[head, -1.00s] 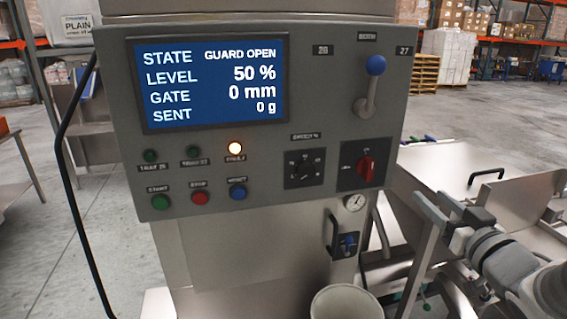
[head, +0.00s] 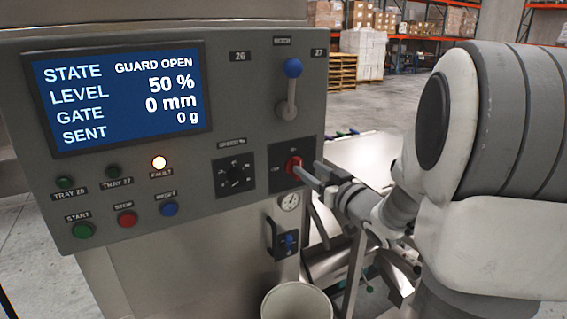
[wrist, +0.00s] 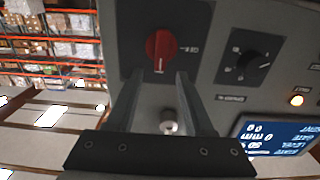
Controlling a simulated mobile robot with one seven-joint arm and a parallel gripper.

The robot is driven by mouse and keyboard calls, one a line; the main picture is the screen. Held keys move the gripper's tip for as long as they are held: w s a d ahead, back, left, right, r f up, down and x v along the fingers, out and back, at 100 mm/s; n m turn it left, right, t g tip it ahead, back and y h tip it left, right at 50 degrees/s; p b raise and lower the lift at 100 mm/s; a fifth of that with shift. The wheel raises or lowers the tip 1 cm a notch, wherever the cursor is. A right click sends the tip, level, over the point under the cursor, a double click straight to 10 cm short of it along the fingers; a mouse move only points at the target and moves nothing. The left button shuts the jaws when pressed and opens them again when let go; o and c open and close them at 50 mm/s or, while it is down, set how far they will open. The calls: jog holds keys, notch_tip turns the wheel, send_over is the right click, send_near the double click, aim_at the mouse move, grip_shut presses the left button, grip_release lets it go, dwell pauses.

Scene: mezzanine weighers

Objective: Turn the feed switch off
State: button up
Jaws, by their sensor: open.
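The feed switch looks to be the red rotary knob (head: 293,164) on a square black plate at the lower right of the grey control panel (head: 230,110). It also shows in the wrist view (wrist: 161,45), with a pale mark toward the bottom of that picture. My gripper (head: 305,170) is at the panel's lower right, fingertips close to the knob. In the wrist view my gripper (wrist: 160,78) is open, its two fingers on either side of the line to the knob. Contact cannot be told. The small label beside the knob is not clearly readable.
A black speed dial (head: 235,177) sits left of the knob. The screen (head: 120,95) reads GUARD OPEN, and the fault lamp (head: 159,162) is lit. A pale bucket (head: 297,300) stands below.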

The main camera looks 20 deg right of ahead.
aim_at(300, 163)
jog(key=shift+w+a, duration=0.2)
jog(key=shift+w, duration=0.7)
jog(key=shift+w+a, duration=0.2)
jog(key=shift+w, duration=0.7)
grip_shut()
